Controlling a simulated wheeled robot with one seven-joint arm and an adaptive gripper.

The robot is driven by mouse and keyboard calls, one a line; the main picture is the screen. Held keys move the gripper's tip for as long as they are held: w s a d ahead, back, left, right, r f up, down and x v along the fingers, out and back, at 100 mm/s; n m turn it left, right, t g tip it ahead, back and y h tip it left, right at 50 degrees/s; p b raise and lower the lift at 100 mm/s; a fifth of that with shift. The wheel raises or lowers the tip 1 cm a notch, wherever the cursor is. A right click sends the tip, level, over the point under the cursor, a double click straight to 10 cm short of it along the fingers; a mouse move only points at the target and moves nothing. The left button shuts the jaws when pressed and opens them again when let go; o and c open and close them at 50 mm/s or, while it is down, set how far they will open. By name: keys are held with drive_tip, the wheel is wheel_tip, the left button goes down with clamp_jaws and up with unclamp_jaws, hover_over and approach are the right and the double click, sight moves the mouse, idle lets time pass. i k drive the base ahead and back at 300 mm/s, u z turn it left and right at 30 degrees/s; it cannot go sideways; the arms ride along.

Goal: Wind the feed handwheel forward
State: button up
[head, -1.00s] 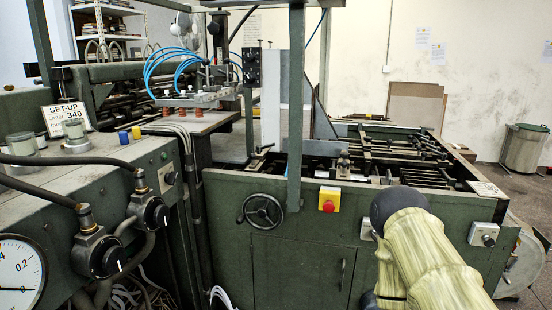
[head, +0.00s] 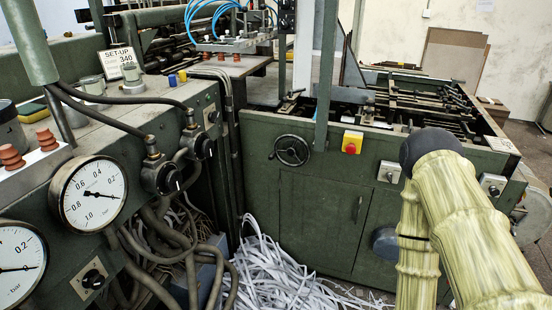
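The feed handwheel (head: 291,151) is a small dark spoked wheel on the upper front of the green feeder cabinet (head: 330,215). It faces me, left of a yellow box with a red button. Its rim and hub show clearly and nothing touches it. My arm, in a pale yellow-green patterned cover, rises at the lower right, to the right of the handwheel and apart from it. My gripper is outside the picture, so whether it is open or shut does not show.
A red stop button on a yellow box (head: 352,142) sits right of the handwheel. Shredded paper strips (head: 265,270) heap on the floor below. A green console with pressure gauges (head: 88,193) and hanging hoses stands at the left. A green post (head: 326,80) rises beside the handwheel.

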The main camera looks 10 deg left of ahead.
sight(291, 151)
drive_tip(key=z, duration=0.1)
drive_tip(key=k, duration=0.15)
drive_tip(key=u, duration=0.95)
drive_tip(key=i, duration=0.6)
drive_tip(key=z, duration=0.8)
